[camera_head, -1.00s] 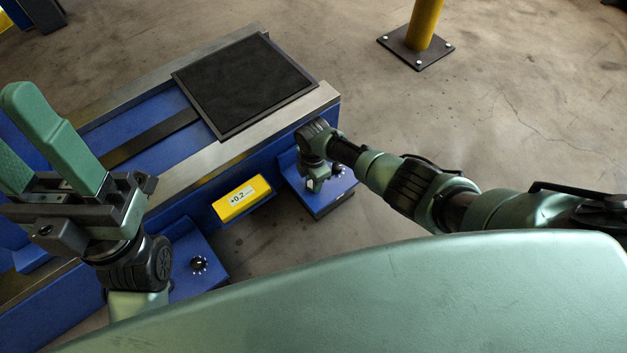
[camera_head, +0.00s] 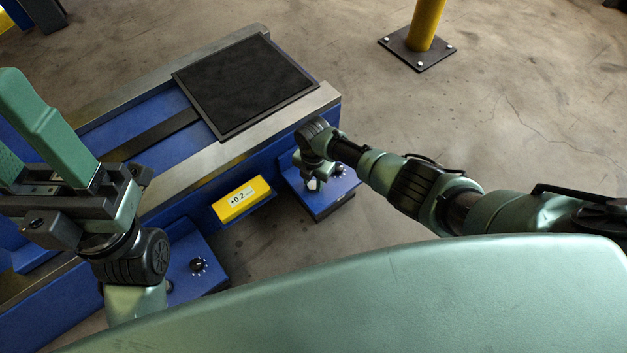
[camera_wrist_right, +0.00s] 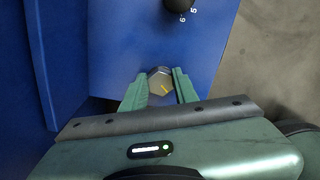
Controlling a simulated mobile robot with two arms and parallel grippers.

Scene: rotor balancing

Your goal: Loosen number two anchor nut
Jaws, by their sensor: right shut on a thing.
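The anchor nut (camera_wrist_right: 160,84) is a grey hex head with a yellow mark, on a blue foot plate (camera_wrist_right: 130,45) in the right wrist view. My right gripper (camera_wrist_right: 160,88) is shut on it, with one green finger on each side. In the head view my right gripper (camera_head: 313,183) points down at the blue foot (camera_head: 322,205) at the machine's near right corner, and the nut is mostly hidden there. No number shows beside the nut. My left gripper (camera_head: 50,150) is raised at the left, its two green fingers apart with nothing between them.
A yellow level display (camera_head: 241,198) reading about +0.2 sits on the blue machine side. A black dial (camera_wrist_right: 177,4) is on the same foot plate. Another foot with a knob (camera_head: 198,264) is at the lower left. A black mat (camera_head: 245,85) lies on the bed.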

